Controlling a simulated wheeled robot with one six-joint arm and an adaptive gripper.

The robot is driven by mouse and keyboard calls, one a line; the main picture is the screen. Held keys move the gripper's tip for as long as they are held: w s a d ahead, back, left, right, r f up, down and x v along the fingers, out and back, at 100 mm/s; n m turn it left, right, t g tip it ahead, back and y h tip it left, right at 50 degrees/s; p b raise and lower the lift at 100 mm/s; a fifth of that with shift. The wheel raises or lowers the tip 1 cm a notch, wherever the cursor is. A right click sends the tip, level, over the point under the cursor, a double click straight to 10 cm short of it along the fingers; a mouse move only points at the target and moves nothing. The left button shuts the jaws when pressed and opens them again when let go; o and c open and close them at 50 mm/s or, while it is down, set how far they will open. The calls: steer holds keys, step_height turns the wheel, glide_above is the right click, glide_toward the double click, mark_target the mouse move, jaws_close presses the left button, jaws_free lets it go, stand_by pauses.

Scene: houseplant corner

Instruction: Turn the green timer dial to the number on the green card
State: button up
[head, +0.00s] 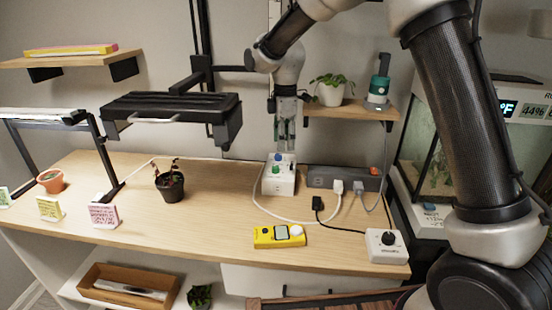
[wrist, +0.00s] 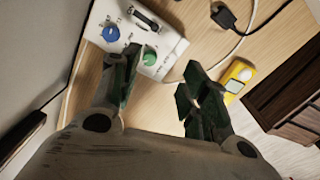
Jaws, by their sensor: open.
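The white timer box (head: 279,184) stands on the wooden bench against the back, with a blue dial (head: 278,157) and a green dial (head: 276,169) on it. In the wrist view the green dial (wrist: 150,58) lies between and just beyond my fingertips, nearer the left finger; the blue dial (wrist: 111,34) is farther up left. My gripper (head: 286,148) is open and empty, pointing down above the box; its fingers also show in the wrist view (wrist: 160,70). A pale green card (head: 4,197) stands at the bench's left edge; its number is too small to read.
A grey power strip (head: 343,179) with plugs and cables lies right of the box. A yellow meter (head: 279,236) and a white dial box (head: 386,246) are in front. A dark-potted plant (head: 171,190) stands left, with yellow (head: 49,208) and pink (head: 104,215) cards beyond.

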mark_target(275, 167)
steer(key=a+f, duration=0.1)
steer(key=w+a+f+n, duration=0.1)
steer(key=shift+w+a+f, duration=0.15)
steer(key=shift+f, duration=0.15)
step_height(275, 167, down, 7)
steer(key=shift+a+f, duration=0.1)
steer(key=shift+f, duration=0.1)
steer(key=shift+c, duration=0.2)
jaws_close()
